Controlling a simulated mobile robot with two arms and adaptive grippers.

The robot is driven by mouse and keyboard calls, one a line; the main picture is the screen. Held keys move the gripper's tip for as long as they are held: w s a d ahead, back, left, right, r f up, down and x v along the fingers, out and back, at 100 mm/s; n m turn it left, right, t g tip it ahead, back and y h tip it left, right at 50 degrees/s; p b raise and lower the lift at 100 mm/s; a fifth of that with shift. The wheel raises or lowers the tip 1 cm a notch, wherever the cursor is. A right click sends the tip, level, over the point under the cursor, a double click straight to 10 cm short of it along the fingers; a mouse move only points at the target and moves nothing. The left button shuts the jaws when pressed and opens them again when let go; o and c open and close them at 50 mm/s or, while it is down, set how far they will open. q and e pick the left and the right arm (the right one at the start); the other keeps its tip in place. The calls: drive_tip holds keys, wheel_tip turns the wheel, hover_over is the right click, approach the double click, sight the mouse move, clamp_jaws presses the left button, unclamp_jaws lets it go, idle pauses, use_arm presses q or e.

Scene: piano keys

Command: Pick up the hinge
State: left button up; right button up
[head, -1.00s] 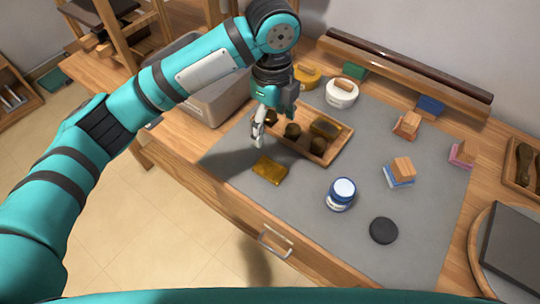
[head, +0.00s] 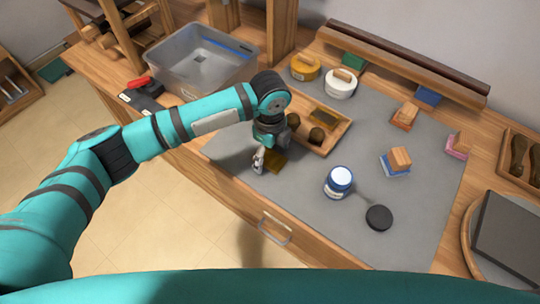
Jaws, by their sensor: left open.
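The hinge (head: 276,162) is a flat brass-coloured plate lying on the grey mat (head: 308,205), in front of the wooden tray. My left gripper (head: 259,166) is open, low at the hinge's left end and partly covering it. I cannot tell whether a fingertip touches the hinge. My right gripper is not in view.
The wooden tray (head: 338,140) holds dark round knobs and a brass plate just behind my gripper. A blue-and-white jar (head: 338,182) and a black disc (head: 379,217) stand to the right. A grey bin (head: 197,62) is at the back left. The front mat is clear.

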sight(271, 159)
use_arm(q)
drive_tip(key=shift+f, duration=0.3)
drive_tip(key=shift+c, duration=0.4)
drive_tip(key=c, duration=1.3)
drive_tip(key=shift+c, duration=0.2)
drive_tip(key=shift+r, duration=0.5)
drive_tip(key=shift+s+d+r+b, duration=0.1)
drive_tip(key=shift+s+r+b, duration=0.1)
drive_tip(key=shift+r, duration=0.45)
drive_tip(key=shift+s+d+r+b, duration=0.1)
drive_tip(key=shift+s+r+b, duration=0.1)
drive_tip(key=shift+r, duration=0.4)
drive_tip(key=s+d, duration=0.1)
drive_tip(key=s, duration=0.4)
drive_tip(key=s+d+r, duration=0.1)
drive_tip(key=s+d, duration=0.1)
drive_tip(key=s, duration=0.2)
drive_tip(key=s+d+b, duration=0.1)
drive_tip(key=s, duration=0.4)
drive_tip(key=shift+s+d+r, duration=0.15)
drive_tip(key=shift+s+r, duration=0.1)
drive_tip(key=shift+s, duration=0.05)
